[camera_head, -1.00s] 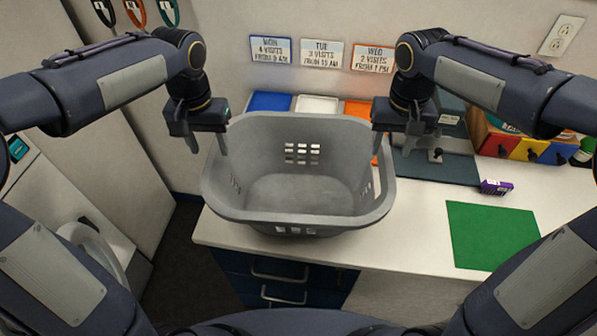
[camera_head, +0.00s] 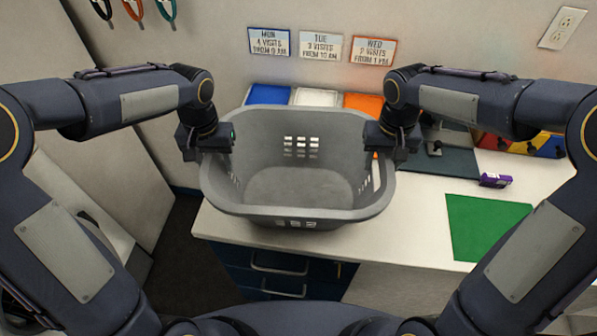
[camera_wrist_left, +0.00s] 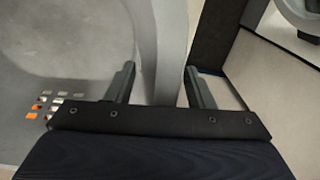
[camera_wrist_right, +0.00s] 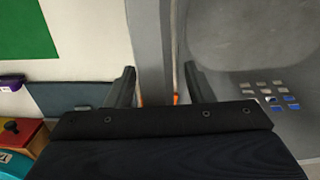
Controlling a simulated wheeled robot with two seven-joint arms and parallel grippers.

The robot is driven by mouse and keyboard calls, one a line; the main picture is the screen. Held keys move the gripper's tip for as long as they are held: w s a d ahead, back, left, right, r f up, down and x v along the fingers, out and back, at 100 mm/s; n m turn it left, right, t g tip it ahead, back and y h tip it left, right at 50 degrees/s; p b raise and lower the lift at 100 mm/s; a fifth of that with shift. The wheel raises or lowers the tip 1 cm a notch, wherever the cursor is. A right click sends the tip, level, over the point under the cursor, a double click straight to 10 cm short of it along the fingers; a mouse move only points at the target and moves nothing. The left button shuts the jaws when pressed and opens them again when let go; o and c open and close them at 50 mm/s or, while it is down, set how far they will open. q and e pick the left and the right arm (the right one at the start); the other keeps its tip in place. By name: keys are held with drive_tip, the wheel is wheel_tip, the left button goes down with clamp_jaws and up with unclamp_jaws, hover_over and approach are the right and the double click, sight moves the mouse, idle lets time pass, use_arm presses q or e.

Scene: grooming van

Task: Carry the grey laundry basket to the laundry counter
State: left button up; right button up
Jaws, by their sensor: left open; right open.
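The grey laundry basket (camera_head: 300,213) is empty and stands upright on the white counter (camera_head: 420,225), its front close to the counter's front edge. My left gripper (camera_head: 228,152) is at the basket's left rim. In the left wrist view its open fingers (camera_wrist_left: 158,88) stand on either side of the basket wall (camera_wrist_left: 165,45). My right gripper (camera_head: 378,152) is at the right rim. In the right wrist view its open fingers (camera_wrist_right: 160,88) straddle the other wall (camera_wrist_right: 150,40). I cannot tell whether any finger touches the basket.
Blue (camera_head: 268,94), white (camera_head: 316,97) and orange (camera_head: 362,103) panels lie behind the basket. A green mat (camera_head: 485,225) and a purple box (camera_head: 495,180) are to the right. Coloured bins (camera_head: 530,145) stand at the back right. Day signs hang on the wall.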

use_arm(q)
drive_tip(key=c, duration=1)
use_arm(e)
drive_tip(key=shift+d, duration=0.1)
drive_tip(key=c, duration=1)
use_arm(q)
drive_tip(key=shift+a, duration=0.15)
clamp_jaws()
use_arm(e)
clamp_jaws()
drive_tip(key=shift+d, duration=0.1)
